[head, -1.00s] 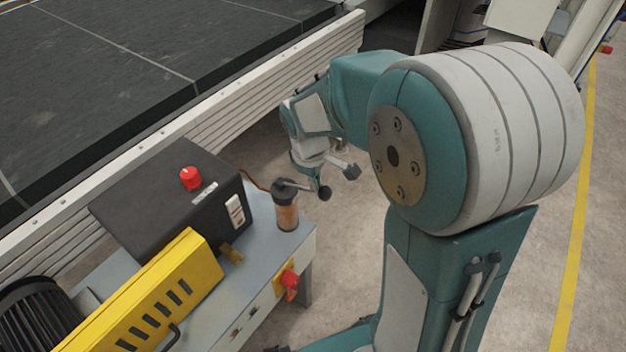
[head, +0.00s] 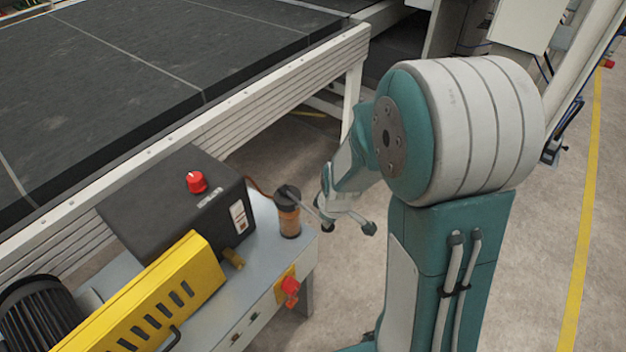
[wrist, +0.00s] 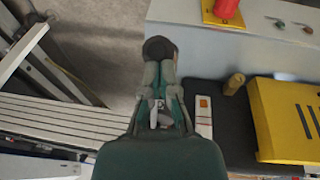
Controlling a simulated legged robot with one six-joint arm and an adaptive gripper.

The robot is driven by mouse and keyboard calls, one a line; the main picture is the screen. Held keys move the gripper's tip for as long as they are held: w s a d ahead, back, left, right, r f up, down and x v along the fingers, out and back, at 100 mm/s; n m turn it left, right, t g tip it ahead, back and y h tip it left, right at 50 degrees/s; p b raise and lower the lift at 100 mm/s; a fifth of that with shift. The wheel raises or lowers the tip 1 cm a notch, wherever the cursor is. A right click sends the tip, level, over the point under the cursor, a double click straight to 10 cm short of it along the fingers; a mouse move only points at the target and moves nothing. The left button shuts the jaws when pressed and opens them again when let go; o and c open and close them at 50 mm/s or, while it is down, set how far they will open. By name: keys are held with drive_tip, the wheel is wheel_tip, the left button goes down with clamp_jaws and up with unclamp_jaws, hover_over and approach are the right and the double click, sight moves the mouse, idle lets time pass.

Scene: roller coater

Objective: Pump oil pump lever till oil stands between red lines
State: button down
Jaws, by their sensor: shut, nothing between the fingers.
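The oil pump (head: 289,218) is a small amber cylinder with a dark cap, upright near the bench corner. Its lever (head: 308,207) slants down to the right from the cap towards a dark end by my gripper. My gripper (head: 345,213) is right of the pump, close to the lever end; I cannot tell if they touch. In the wrist view my gripper (wrist: 160,76) is shut and empty, with its tips together just short of a dark round pump part, either knob or cap.
A grey bench (head: 262,268) carries a black box (head: 165,205) with a red knob (head: 196,182), a yellow guard (head: 160,292) and a red switch (head: 290,288). A long conveyor (head: 130,60) runs behind. Open floor (head: 540,250) lies at right.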

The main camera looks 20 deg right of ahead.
drive_tip(key=shift+f, duration=0.5)
drive_tip(key=shift+s+f, duration=0.1)
drive_tip(key=shift+s, duration=0.05)
drive_tip(key=r, duration=0.4)
drive_tip(key=shift+w+a+r, duration=0.2)
drive_tip(key=shift+w+a, duration=0.1)
drive_tip(key=shift+a, duration=0.05)
drive_tip(key=s+d+r, duration=0.2)
drive_tip(key=s+r, duration=0.4)
drive_tip(key=r, duration=0.1)
drive_tip(key=shift+d+r, duration=0.2)
drive_tip(key=shift+d, duration=0.05)
drive_tip(key=shift+d, duration=0.15)
idle(1.0)
